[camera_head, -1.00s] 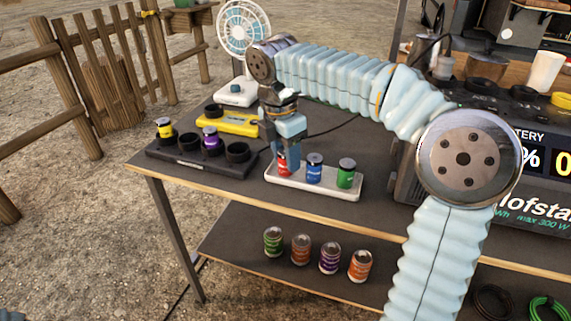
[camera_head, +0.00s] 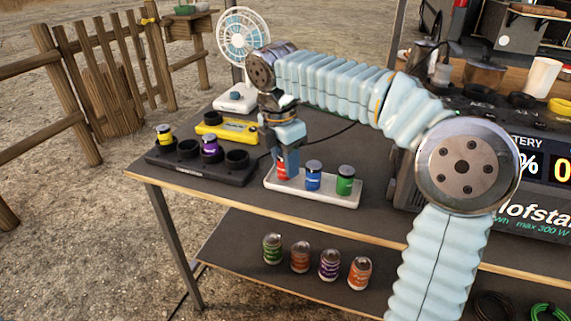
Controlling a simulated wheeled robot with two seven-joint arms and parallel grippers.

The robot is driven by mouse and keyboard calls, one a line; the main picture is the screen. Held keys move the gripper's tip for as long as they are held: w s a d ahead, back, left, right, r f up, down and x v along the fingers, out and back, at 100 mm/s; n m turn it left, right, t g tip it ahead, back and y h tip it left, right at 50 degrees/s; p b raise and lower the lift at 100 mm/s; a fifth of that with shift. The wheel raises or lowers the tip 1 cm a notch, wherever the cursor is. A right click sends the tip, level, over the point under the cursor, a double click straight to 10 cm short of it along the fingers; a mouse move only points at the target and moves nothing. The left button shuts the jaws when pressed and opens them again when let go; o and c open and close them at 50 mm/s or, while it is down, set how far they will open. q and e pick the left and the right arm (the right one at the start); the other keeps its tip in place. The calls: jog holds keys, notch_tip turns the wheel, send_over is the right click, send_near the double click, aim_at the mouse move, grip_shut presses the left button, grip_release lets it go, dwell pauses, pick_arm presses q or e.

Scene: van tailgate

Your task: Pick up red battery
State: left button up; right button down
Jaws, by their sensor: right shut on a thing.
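The red battery (camera_head: 281,170) is at the left end of the white tray (camera_head: 312,193) on the table. My right gripper (camera_head: 285,165) points down from above and is shut on the red battery, partly hiding it. Whether the battery's base is clear of the tray, I cannot tell. A blue battery (camera_head: 313,178) and a green battery (camera_head: 345,181) stand upright in the same tray to its right. My left gripper is not in view.
A black holder (camera_head: 205,173) with a yellow battery (camera_head: 164,134) and a purple battery (camera_head: 210,147) lies left of the tray. Behind are a yellow device (camera_head: 228,129) and a fan (camera_head: 244,45). Several cans (camera_head: 329,264) stand on the lower shelf. A power station (camera_head: 535,200) is at right.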

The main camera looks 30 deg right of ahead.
jog(key=s+a+r, duration=0.1)
jog(key=s+r, duration=1.1)
jog(key=s, duration=0.2)
jog(key=shift+a, duration=0.3)
